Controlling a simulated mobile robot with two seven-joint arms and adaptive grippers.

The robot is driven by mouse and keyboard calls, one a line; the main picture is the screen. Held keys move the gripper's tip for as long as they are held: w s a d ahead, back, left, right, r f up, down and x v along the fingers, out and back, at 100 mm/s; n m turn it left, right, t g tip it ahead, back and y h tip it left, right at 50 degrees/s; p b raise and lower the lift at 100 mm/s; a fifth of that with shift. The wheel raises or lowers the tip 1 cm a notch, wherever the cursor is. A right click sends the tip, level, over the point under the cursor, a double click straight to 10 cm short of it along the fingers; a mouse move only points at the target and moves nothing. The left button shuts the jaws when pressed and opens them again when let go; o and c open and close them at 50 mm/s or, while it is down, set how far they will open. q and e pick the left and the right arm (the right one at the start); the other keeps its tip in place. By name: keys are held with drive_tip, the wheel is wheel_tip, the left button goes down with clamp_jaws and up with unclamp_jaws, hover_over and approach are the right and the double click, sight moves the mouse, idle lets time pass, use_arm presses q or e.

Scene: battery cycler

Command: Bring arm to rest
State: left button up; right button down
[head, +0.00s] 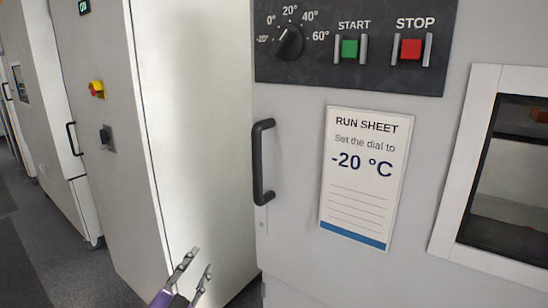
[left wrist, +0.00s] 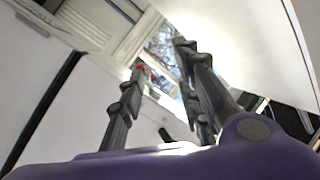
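My left gripper (head: 201,260) is low in the head view, in front of the cabinet's lower part, with its two fingers apart and nothing between them. In the left wrist view its fingers (left wrist: 160,58) also stand apart and empty, above a purple gripper body. My right gripper is not in view. The black dial (head: 288,43) is on the dark panel at the top, well above my left gripper; its exact setting is hard to read. A run sheet (head: 364,177) on the door reads "Set the dial to -20 °C".
A green START button (head: 349,48) and a red STOP button (head: 411,49) are right of the dial. A black door handle (head: 258,160) sticks out above and right of my left gripper. A framed window (head: 463,160) is at right. Grey floor (head: 60,255) shows at lower left.

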use_arm(q)
drive_tip(key=s+a+f+n+g+y, duration=0.1)
drive_tip(key=s+f+n+g, duration=0.2)
drive_tip(key=s+f, duration=0.65)
drive_tip(key=s+f+n+g+y, duration=0.25)
drive_tip(key=s+f, duration=0.35)
drive_tip(key=f, duration=0.7)
drive_tip(key=s+f+n+g, duration=0.1)
drive_tip(key=s+f, duration=0.3)
drive_tip(key=s, duration=0.3)
drive_tip(key=s+f+n+g, duration=0.1)
drive_tip(key=s+f+g, duration=0.1)
drive_tip(key=s, duration=0.5)
drive_tip(key=s+f+n+g+p, duration=0.1)
drive_tip(key=s+f, duration=0.4)
drive_tip(key=s, duration=0.2)
drive_tip(key=shift+s+a+f, duration=0.25)
drive_tip(key=shift+f, duration=0.05)
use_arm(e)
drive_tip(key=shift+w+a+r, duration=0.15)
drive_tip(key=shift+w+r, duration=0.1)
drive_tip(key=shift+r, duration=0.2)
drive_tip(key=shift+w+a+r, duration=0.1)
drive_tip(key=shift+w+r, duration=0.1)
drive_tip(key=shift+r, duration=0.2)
use_arm(q)
drive_tip(key=shift+n, duration=0.25)
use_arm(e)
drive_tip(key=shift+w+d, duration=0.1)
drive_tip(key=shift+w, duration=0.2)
